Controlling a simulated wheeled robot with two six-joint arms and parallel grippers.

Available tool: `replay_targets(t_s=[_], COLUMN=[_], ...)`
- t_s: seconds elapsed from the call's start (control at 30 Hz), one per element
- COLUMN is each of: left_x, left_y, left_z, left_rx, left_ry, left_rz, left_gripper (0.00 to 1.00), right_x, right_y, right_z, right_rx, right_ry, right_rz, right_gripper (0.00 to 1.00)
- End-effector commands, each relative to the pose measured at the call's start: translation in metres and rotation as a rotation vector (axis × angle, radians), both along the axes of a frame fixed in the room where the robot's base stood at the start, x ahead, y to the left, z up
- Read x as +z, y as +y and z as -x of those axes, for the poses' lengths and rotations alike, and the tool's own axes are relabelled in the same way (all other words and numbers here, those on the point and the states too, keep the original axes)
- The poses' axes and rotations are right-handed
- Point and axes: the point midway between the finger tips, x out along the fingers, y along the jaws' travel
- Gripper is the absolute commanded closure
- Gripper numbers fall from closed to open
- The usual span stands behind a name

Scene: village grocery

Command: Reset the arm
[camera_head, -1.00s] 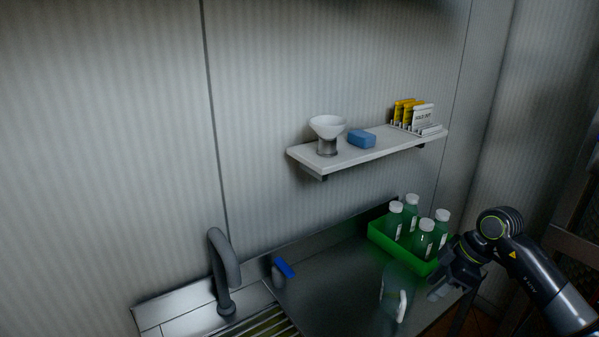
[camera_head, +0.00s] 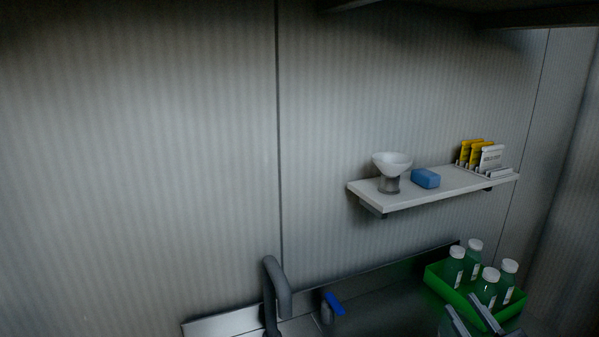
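My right gripper (camera_head: 462,304) shows at the bottom edge of the head view, in front of the green crate (camera_head: 448,292). Its two grey fingers point up and stand apart, with nothing seen between them. The rest of the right arm is out of view or cut off by the bottom edge. My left gripper is not in view.
The green crate holds several white-capped bottles (camera_head: 455,266) on the metal counter. A wall shelf above carries a white funnel-like cup (camera_head: 391,168), a blue block (camera_head: 425,178) and packets (camera_head: 476,153). A dark faucet (camera_head: 279,290) and a blue-handled item (camera_head: 334,304) stand left.

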Motion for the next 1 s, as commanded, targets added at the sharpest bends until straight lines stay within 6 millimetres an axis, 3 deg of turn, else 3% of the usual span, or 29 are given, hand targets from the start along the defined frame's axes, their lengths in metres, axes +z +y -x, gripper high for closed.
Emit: replay_targets(t_s=[0.17,0.3,0.43,0.6,0.7,1.0], left_x=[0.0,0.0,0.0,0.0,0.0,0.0], left_y=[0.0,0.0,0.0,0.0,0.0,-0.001], left_z=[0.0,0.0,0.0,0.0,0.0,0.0], left_rx=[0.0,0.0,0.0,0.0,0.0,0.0], left_ry=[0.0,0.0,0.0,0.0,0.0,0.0], left_rz=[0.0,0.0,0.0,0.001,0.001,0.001], left_gripper=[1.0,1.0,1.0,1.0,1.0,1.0], right_x=[-0.032,-0.075,-0.123,-0.184,-0.209,-0.246], right_y=[-0.044,-0.07,-0.082,-0.073,-0.06,-0.01], right_z=[0.021,0.047,0.083,0.143,0.178,0.268], right_rx=[-0.313,-0.525,-0.669,-0.751,-0.741,-0.573], right_ry=[0.128,0.324,0.569,0.94,1.137,1.589], right_rz=[-0.126,-0.179,-0.194,-0.169,-0.139,-0.036], right_gripper=[0.66,0.66,0.66,0.66,0.66,0.66])
